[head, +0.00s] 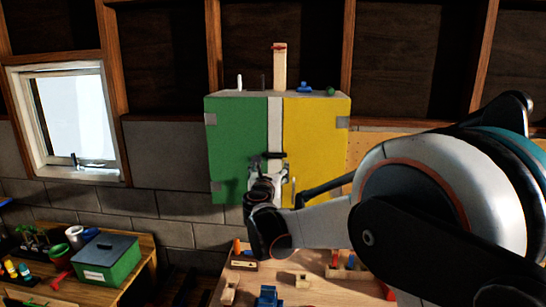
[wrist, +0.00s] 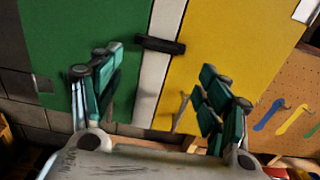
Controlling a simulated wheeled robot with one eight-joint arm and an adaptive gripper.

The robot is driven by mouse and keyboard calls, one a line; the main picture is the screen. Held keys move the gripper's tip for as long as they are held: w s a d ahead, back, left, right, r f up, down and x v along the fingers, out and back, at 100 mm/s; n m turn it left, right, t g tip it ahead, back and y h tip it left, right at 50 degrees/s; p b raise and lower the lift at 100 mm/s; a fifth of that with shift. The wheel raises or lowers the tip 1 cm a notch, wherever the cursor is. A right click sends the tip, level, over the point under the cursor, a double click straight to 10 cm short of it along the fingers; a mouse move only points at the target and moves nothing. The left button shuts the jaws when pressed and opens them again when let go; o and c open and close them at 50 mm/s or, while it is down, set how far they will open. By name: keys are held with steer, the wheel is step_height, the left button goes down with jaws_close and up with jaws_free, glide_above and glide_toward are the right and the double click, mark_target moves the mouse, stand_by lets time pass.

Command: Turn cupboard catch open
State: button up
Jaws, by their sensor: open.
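The cupboard has a green left door (head: 237,140) and a yellow right door (head: 318,140), with a white strip (head: 275,122) between them. In the wrist view, the catch (wrist: 160,45) is a short black bar lying crosswise over the white strip, its ends reaching the doors' edges. Both doors look closed. My gripper (wrist: 163,88) is open and empty, with its teal-padded fingers spread either side of the strip and the catch beyond them, in the upper middle. In the head view my gripper (head: 267,165) is in front of the cupboard and partly hides the catch area.
A thin handle (wrist: 181,110) stands out from the yellow door, between my fingers in the wrist view. Small items, including a tall block (head: 280,68), stand on the cupboard. Below is a workbench (head: 325,290) with loose objects; a green box (head: 106,262) is at left.

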mark_target(274, 158)
steer(key=w+p, duration=0.1)
steer(key=w, duration=0.9)
steer(key=shift+d+p, duration=0.2)
steer(key=shift+p, duration=0.2)
steer(key=shift+c, duration=0.6)
steer(key=c, duration=0.9)
